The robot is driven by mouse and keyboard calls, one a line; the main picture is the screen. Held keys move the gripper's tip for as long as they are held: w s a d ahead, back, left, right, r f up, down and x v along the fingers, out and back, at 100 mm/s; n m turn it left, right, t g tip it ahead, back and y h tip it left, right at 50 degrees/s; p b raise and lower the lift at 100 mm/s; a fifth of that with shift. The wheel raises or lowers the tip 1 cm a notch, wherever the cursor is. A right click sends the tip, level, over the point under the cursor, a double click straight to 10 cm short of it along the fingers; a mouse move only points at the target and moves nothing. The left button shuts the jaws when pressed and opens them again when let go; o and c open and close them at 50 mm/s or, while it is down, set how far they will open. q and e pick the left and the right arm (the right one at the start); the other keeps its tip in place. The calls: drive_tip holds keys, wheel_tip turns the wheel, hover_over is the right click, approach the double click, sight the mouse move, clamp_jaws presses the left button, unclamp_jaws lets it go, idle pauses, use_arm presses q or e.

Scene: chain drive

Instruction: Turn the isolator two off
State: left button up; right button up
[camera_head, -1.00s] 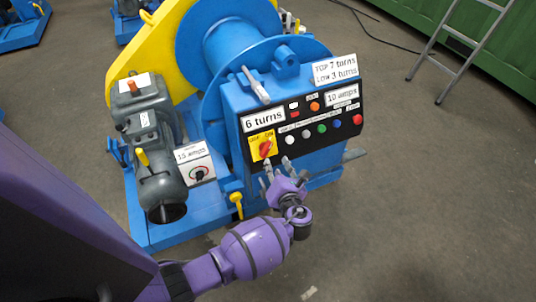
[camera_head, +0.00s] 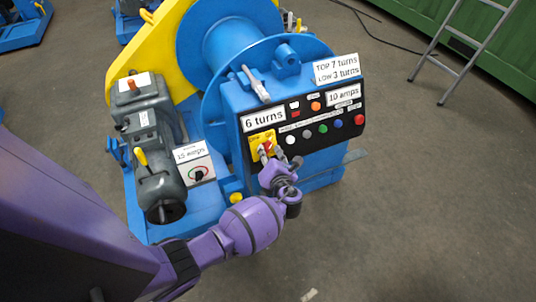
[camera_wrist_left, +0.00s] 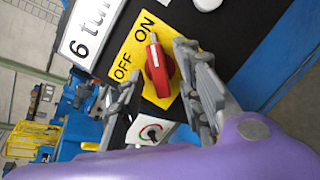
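A red rotary isolator knob (camera_wrist_left: 160,70) sits on a yellow plate (camera_wrist_left: 122,57) marked OFF and ON. Its white pointer mark is toward ON. In the head view the yellow plate (camera_head: 254,142) is at the left of the black control panel, with the knob partly hidden by my fingers. My left gripper (camera_head: 270,152) is open in front of the knob; it also shows in the left wrist view (camera_wrist_left: 158,72), one finger on each side of the knob. I cannot tell whether they touch it. Another rotary switch (camera_head: 198,173) with a red and green dial is on a box at lower left. My right gripper is not in view.
The black panel carries several buttons, including a green one (camera_head: 323,128) and a red one (camera_head: 359,119), right of the knob. A grey motor (camera_head: 150,130) stands left on the blue machine. A ladder (camera_head: 470,55) is at upper right. Floor at right is clear.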

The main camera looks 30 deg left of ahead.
use_arm(q)
drive_tip(key=shift+c, duration=1.4)
clamp_jaws()
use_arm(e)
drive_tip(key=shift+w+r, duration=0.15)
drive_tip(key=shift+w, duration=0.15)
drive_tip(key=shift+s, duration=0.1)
